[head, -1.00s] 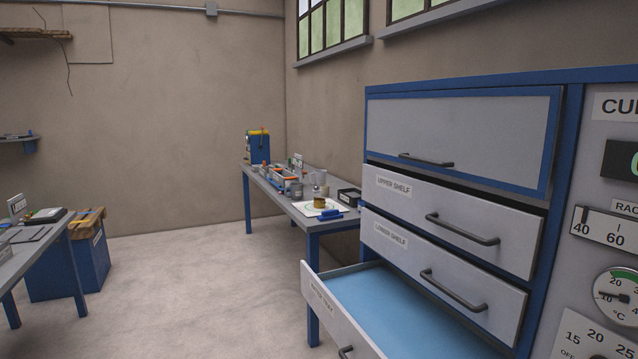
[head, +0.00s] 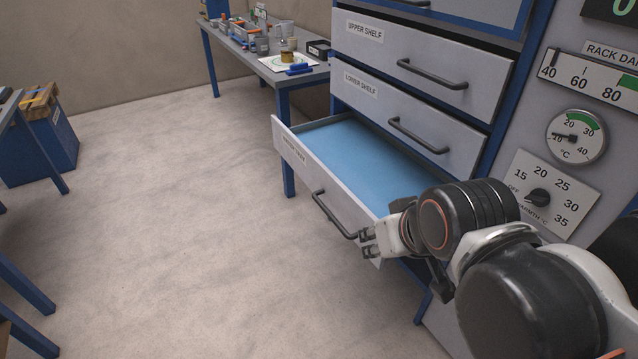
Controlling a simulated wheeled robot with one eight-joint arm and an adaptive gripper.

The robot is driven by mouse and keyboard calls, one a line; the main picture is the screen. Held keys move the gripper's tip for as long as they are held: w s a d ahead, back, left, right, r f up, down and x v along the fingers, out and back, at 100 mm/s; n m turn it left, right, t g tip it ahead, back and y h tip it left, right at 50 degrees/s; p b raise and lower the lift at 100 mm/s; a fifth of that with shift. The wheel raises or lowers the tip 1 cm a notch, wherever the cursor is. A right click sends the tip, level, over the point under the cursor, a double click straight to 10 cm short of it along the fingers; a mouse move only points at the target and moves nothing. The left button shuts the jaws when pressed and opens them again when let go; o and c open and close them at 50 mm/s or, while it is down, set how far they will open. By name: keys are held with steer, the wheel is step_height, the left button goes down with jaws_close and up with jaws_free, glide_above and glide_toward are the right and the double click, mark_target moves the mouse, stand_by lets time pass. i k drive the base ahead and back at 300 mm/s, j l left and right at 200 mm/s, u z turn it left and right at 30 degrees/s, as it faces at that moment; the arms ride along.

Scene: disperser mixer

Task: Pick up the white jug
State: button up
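I cannot make out a white jug for certain. A small pale vessel (head: 287,28) stands on the far workbench, partly behind a brownish-yellow can, and is too small to identify surely. My gripper (head: 367,242) is in the lower right of the head view, far from that bench. It is beside the front of the open bottom drawer (head: 290,150), close to the right end of its handle (head: 330,215). Its two fingertips look apart, with nothing visible between them. I cannot tell whether it touches the handle or drawer front.
The bottom drawer sticks out from the cabinet, its blue floor bare where visible. The lower shelf drawer (head: 365,110) and upper shelf drawer (head: 380,50) are above it. The far workbench (head: 235,55) holds several small items. Open floor (head: 190,220) lies to the left.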

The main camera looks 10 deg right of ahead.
mark_target(286, 27)
steer(key=i+j+u, duration=0.35)
steer(key=i+j, duration=0.2)
steer(key=i+j+u, duration=0.1)
steer(key=i+j, duration=0.15)
steer(key=i, duration=0.3)
steer(key=i+j+u, duration=0.1)
steer(key=i, duration=0.45)
steer(key=i+j, duration=0.25)
steer(key=i, duration=0.3)
steer(key=i+z, duration=0.1)
steer(key=i, duration=0.95)
steer(key=i+j+z, duration=0.1)
steer(key=i, duration=0.95)
steer(key=i+z, duration=0.45)
steer(key=i, duration=0.25)
steer(key=i+j+z, duration=0.25)
steer(key=i+z, duration=0.25)
steer(key=i, duration=0.2)
